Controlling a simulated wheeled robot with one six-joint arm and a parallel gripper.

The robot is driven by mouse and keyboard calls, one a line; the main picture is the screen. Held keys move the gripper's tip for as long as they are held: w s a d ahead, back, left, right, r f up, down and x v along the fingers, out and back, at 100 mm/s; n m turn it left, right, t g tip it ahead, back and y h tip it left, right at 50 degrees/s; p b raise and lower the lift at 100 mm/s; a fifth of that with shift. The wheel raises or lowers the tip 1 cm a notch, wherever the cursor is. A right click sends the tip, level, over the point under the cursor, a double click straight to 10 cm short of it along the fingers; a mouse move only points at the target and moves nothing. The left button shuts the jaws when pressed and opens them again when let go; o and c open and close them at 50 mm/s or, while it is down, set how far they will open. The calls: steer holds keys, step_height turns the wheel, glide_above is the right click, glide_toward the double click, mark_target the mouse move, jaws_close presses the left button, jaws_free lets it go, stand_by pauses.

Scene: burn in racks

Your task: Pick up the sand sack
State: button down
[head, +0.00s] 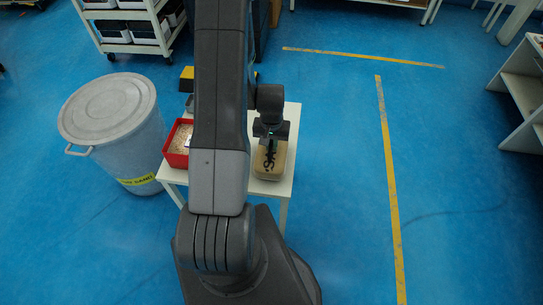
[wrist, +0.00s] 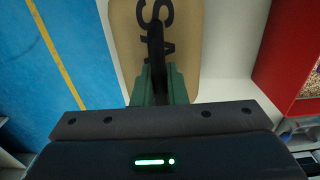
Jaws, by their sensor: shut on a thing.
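The sand sack (head: 270,163) is a tan, rounded bag with dark lettering on the small white table (head: 293,122). In the wrist view the sack (wrist: 188,40) fills the upper middle, with large black letters partly hidden by a dark strip that looks like a handle. My gripper (head: 271,137) is over the top of the sack. In the wrist view its green fingers (wrist: 160,84) are shut on the dark strip of the sack. Whether the sack touches the table cannot be told.
A red box (head: 178,158) with pale grainy contents stands left of the sack on the table. A grey lidded bin (head: 105,110) with a yellow label stands left of the table. A white shelf cart (head: 128,28) is behind. Blue floor with yellow lines is clear to the right.

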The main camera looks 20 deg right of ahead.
steer(key=shift+w+r, duration=0.1)
steer(key=shift+r, duration=0.05)
stand_by(0.5)
step_height(320, 180, up, 10)
steer(key=shift+f, duration=0.25)
steer(key=shift+r, duration=0.25)
